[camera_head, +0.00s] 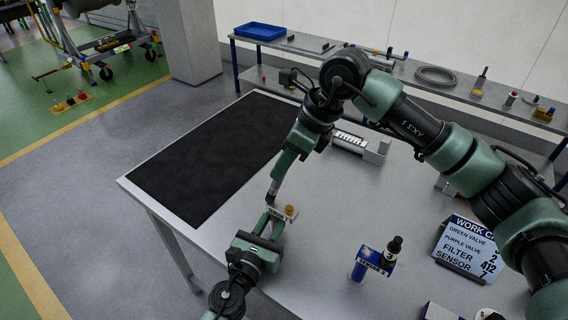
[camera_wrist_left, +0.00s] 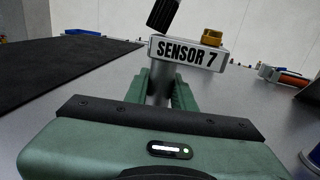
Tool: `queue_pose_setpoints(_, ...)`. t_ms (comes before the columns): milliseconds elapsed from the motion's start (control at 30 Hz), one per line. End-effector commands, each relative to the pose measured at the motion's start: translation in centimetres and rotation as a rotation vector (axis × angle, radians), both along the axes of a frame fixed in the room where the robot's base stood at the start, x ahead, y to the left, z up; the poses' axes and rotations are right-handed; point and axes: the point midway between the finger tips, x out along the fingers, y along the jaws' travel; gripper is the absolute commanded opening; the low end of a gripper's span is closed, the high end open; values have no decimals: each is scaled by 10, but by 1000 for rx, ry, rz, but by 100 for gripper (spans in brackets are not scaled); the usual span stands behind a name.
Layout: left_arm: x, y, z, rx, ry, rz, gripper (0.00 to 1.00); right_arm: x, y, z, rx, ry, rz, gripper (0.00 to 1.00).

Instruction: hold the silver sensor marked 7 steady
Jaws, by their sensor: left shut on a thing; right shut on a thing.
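The silver sensor marked 7 (camera_head: 281,214) stands above the grey table, its label facing my left wrist camera (camera_wrist_left: 188,53). A yellow knob (camera_wrist_left: 212,37) sits on its top. My left gripper (camera_head: 264,228) is shut around the sensor's stem, below the label block, with the green fingers on both sides in the left wrist view (camera_wrist_left: 159,92). My right gripper (camera_head: 278,175) comes down from above, shut on a dark cylindrical piece (camera_wrist_left: 164,14). That piece is tilted and its lower end is at the sensor's top left; I cannot tell whether they touch.
A black mat (camera_head: 205,160) covers the table's left part. A blue sensor marked 3 (camera_head: 372,264) and a work card (camera_head: 467,250) stand to the right. A white-and-grey device (camera_head: 358,146) lies behind. A shelf at the back carries a blue tray (camera_head: 260,31) and small parts.

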Motion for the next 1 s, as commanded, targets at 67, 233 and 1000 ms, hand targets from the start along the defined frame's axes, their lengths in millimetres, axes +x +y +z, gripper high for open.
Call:
queue_pose_setpoints(67, 0, 0, 1, 0, -1, 0, 0, 0, 0, 2, 1, 0, 0, 0)
queue_pose_setpoints(233, 0, 0, 1, 0, -1, 0, 0, 1, 0, 18, 2, -4, -1, 0)
queue_pose_setpoints(1000, 0, 0, 0, 0, -1, 0, 0, 0, 0, 89, 1, 0, 0, 0)
